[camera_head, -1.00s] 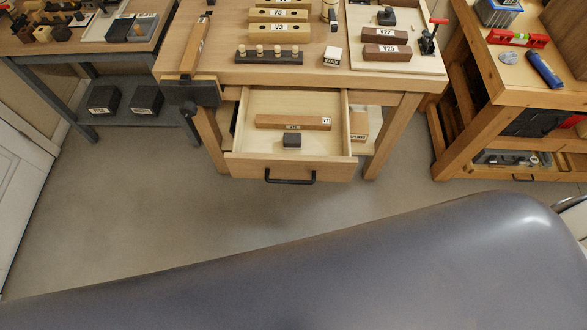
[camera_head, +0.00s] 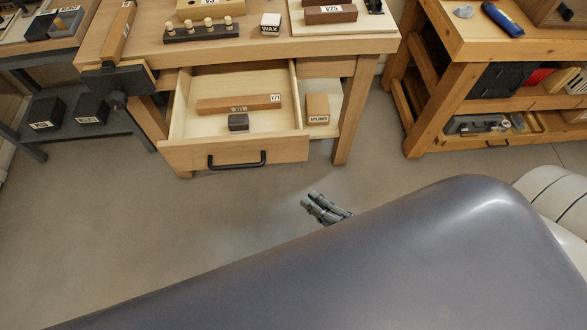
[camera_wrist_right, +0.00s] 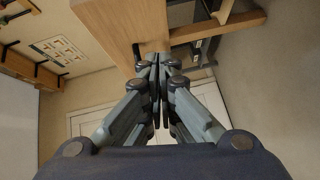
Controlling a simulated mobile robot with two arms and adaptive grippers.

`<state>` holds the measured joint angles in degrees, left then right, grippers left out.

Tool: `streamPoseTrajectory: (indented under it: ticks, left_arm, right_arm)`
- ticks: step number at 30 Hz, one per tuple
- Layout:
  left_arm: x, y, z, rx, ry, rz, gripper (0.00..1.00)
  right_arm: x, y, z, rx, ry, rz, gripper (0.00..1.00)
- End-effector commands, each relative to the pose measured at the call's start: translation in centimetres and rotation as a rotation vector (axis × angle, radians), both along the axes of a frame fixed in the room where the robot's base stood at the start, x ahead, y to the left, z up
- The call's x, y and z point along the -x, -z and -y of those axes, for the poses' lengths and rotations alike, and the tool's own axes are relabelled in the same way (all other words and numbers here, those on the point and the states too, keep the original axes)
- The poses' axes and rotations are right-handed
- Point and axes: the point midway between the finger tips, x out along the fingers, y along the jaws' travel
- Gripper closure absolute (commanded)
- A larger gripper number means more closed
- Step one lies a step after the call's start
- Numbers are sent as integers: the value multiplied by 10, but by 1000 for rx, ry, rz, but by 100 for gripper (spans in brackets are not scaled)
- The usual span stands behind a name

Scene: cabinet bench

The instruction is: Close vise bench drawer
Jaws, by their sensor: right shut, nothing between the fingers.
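The vise bench drawer (camera_head: 190,153) is pulled open in the head view, with its black bar handle (camera_head: 237,161) on the wooden front. Inside it lie a long brown wood block (camera_head: 238,104) and a small dark block (camera_head: 238,123). The black vise (camera_head: 118,82) is at the left of the bench top's front edge. My right gripper (camera_head: 311,201) is shut and empty, low in front and to the right of the drawer, apart from it. Its fingers also show in the right wrist view (camera_wrist_right: 156,62), pressed together. My left gripper is not in view.
The bench top (camera_head: 175,58) holds a peg rack (camera_head: 200,33) and a WAX block (camera_head: 270,22). A box (camera_head: 318,108) sits on a shelf right of the drawer. Another wooden bench (camera_head: 430,100) stands at right. The floor before the drawer is clear.

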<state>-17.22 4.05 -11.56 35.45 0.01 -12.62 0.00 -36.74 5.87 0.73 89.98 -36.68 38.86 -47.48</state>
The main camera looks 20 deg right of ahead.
Motion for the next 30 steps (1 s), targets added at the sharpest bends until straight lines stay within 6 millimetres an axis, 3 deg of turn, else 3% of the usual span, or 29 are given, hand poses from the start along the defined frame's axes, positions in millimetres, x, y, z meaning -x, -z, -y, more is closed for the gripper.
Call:
streamPoseTrajectory:
  ticks: [3, 8, 23, 30]
  left_arm:
    - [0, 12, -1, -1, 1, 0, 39]
    - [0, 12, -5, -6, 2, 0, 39]
    - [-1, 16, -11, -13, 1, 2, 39]
    - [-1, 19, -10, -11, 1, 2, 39]
  right_arm:
    - [3, -22, -9, 76, -64, 122, 100]
    - [-2, -34, -15, 101, -87, 166, 100]
    - [-86, -33, -61, 99, -83, 163, 100]
    - [-116, -33, -51, 99, -84, 160, 100]
